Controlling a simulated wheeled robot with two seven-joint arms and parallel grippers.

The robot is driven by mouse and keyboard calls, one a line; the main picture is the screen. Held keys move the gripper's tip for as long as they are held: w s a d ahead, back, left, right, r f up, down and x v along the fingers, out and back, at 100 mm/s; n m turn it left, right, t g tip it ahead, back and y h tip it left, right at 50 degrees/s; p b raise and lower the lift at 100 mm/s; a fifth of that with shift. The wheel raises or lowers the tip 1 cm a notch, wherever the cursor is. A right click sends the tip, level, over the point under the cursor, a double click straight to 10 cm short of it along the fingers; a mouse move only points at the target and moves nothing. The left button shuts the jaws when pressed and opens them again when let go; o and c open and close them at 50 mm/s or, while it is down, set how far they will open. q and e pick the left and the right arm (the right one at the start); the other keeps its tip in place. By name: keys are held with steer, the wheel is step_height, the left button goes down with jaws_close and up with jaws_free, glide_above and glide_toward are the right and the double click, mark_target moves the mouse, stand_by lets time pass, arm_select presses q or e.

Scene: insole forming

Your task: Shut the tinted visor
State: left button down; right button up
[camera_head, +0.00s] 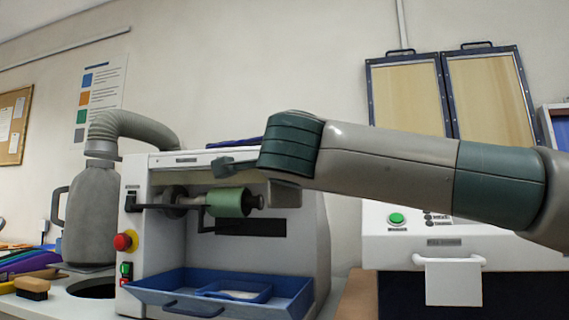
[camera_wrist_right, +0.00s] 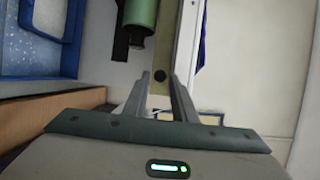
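The white machine (camera_head: 300,235) stands at centre left with its front open, showing a green roller (camera_head: 230,202). My right gripper (camera_head: 222,165) is at the upper front edge of the machine, above the roller. My left gripper is out of view.
A blue tray (camera_head: 170,289) juts out below the roller. A red stop button (camera_head: 125,241) is on the machine's left front. A grey hose (camera_head: 135,124) and canister (camera_head: 90,215) stand at left. Another white machine (camera_head: 480,247) is at right.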

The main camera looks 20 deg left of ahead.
steer(key=v, duration=1.6)
steer(key=shift+d, duration=0.2)
steer(key=shift+s+r, duration=0.1)
steer(key=shift+s, duration=0.05)
